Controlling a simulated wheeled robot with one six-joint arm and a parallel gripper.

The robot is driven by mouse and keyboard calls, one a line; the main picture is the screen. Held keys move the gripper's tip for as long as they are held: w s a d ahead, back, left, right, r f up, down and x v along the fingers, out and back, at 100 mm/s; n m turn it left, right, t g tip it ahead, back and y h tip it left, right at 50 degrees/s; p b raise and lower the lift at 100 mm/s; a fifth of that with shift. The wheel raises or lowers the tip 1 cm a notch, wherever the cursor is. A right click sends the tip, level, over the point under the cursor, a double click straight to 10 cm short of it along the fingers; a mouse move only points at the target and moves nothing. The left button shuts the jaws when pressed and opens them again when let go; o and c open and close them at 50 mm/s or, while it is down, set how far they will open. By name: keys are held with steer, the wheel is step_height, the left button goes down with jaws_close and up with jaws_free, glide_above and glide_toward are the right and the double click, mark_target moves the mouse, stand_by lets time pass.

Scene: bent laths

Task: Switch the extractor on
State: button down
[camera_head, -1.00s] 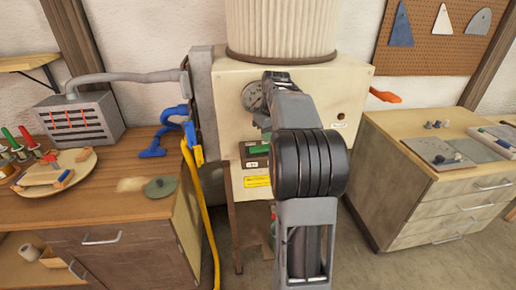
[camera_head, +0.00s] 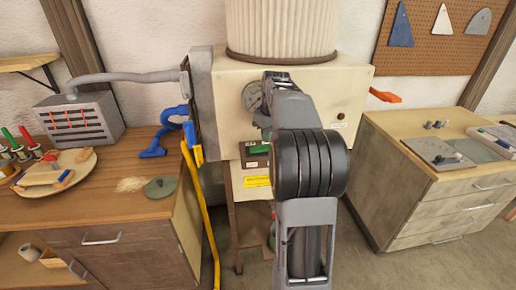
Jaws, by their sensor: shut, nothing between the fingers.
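The extractor is a cream cabinet (camera_head: 352,85) with a pale pleated filter drum (camera_head: 281,25) on top. Its front carries a round gauge (camera_head: 252,97), partly covered by my arm. Below the gauge is a dark switch panel with a green part (camera_head: 259,150) and a small white label. My arm hides the panel's right side. A yellow label (camera_head: 257,181) sits under it. My arm reaches up in front of the cabinet, its far end over the gauge. My gripper's fingers are hidden behind the arm, so I cannot see whether they touch the panel.
A yellow hose (camera_head: 207,225) hangs left of the cabinet. The left bench (camera_head: 110,208) holds a grey slotted box (camera_head: 95,112) with red strips, a tool disc, pale shavings (camera_head: 131,184) and a green-grey disc (camera_head: 160,187). A drawer unit (camera_head: 440,205) stands right. An orange handle (camera_head: 384,95) juts out.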

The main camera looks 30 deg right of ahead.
mark_target(267, 146)
steer(key=shift+f+b, duration=0.85)
steer(key=shift+f, duration=0.45)
stand_by(0.9)
steer(key=shift+r, duration=0.1)
step_height(267, 146, up, 7)
steer(key=p, duration=0.6)
steer(key=shift+p, duration=0.35)
steer(key=s+a+t, duration=0.1)
steer(key=s+a, duration=0.3)
steer(key=a, duration=0.4)
steer(key=s+a, duration=0.4)
steer(key=a, duration=0.4)
steer(key=s+a+f+t, duration=0.1)
steer(key=s+a+f, duration=0.5)
steer(key=s, duration=0.3)
steer(key=shift+s+a+m+t, duration=0.3)
steer(key=shift+s+a+m, duration=0.1)
steer(key=shift+a, duration=0.35)
